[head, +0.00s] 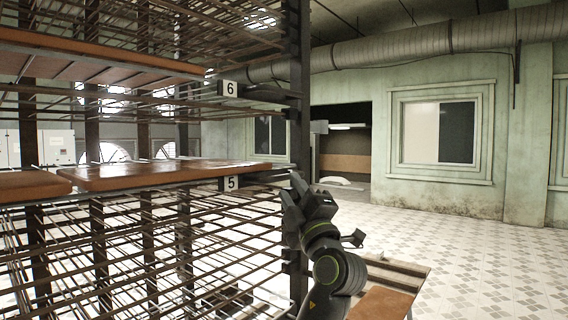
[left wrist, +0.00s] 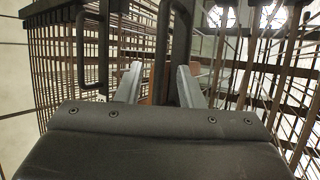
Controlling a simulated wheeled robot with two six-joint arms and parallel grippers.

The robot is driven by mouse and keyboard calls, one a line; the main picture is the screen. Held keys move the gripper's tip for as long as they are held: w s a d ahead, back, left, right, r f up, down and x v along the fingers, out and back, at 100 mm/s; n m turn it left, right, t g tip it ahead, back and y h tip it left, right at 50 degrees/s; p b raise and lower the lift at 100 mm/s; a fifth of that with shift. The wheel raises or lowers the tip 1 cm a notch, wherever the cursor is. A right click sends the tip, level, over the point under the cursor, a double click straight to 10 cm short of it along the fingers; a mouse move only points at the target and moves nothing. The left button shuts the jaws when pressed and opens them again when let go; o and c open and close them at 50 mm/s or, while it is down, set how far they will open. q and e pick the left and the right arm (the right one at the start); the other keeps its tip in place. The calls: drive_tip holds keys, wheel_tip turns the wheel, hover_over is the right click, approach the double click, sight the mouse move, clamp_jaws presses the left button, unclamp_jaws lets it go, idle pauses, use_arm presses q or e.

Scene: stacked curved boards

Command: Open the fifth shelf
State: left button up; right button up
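The fifth shelf (head: 150,174), a brown board on a dark metal rack, is in the head view, with a white "5" label (head: 231,184) at its right end. My left gripper (head: 299,186) is at the rack's right upright, close to the level of that label. In the left wrist view its two grey fingers (left wrist: 159,75) stand apart. A dark upright handle bar (left wrist: 160,45) shows between and ahead of the fingers. I cannot tell whether they touch it. My right gripper is not in view.
The sixth shelf (head: 80,50), with its "6" label (head: 229,89), is above. Wire racks (head: 110,255) fill the space below. Another dark handle (left wrist: 92,50) is at left in the wrist view. Tiled floor (head: 480,265) is open at right.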

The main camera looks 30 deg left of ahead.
sight(285, 179)
use_arm(q)
drive_tip(key=shift+p+x, duration=1)
drive_tip(key=shift+x, duration=1.4)
clamp_jaws()
drive_tip(key=shift+f, duration=0.1)
